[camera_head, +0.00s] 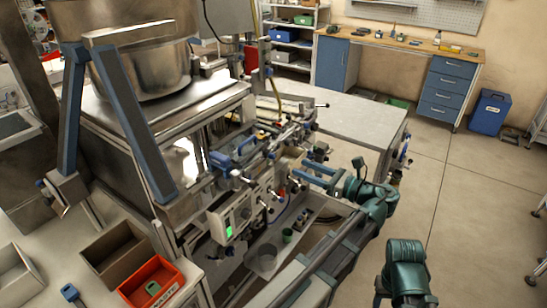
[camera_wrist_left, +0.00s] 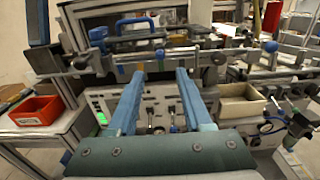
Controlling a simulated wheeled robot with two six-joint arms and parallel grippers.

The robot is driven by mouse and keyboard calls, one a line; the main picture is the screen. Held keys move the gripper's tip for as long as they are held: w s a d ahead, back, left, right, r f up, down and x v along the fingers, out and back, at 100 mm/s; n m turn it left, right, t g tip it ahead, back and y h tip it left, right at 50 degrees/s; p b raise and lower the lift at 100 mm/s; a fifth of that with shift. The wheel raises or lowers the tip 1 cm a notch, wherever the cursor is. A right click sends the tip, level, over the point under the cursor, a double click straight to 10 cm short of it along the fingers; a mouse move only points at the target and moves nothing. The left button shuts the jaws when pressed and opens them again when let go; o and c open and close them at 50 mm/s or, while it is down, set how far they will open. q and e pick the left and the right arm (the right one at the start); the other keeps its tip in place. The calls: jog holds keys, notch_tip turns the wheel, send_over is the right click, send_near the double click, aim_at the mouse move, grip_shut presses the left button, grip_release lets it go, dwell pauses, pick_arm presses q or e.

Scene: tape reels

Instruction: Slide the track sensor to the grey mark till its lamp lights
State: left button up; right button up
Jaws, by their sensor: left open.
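My left gripper (camera_head: 300,170) reaches in over the front of the machine. In the left wrist view its two blue fingers (camera_wrist_left: 160,75) are apart with nothing between them. A metal rail (camera_wrist_left: 165,60) runs across just beyond the fingertips. Small blocks sit on it, one to the left (camera_wrist_left: 80,62) and one to the right (camera_wrist_left: 218,58); I cannot tell for certain which is the track sensor. Small coloured marks (camera_wrist_left: 122,70) show near the left fingertip. The grey mark and a lit lamp cannot be made out. My right gripper does not show.
A control panel with a green screen (camera_head: 229,232) is below the rail. A blue handle (camera_wrist_left: 140,38) stands behind the rail, with knobs and clamps along the machine. An orange-red waste bin (camera_head: 133,293) is at lower left.

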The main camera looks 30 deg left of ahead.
aim_at(273, 156)
pick_arm(q)
jog(key=a, duration=0.7)
jog(key=w+a, duration=0.1)
jog(key=a, duration=0.3)
jog(key=shift+a, duration=0.25)
jog(key=shift+c, duration=0.3)
jog(key=shift+s, duration=0.1)
grip_shut()
dwell(0.6)
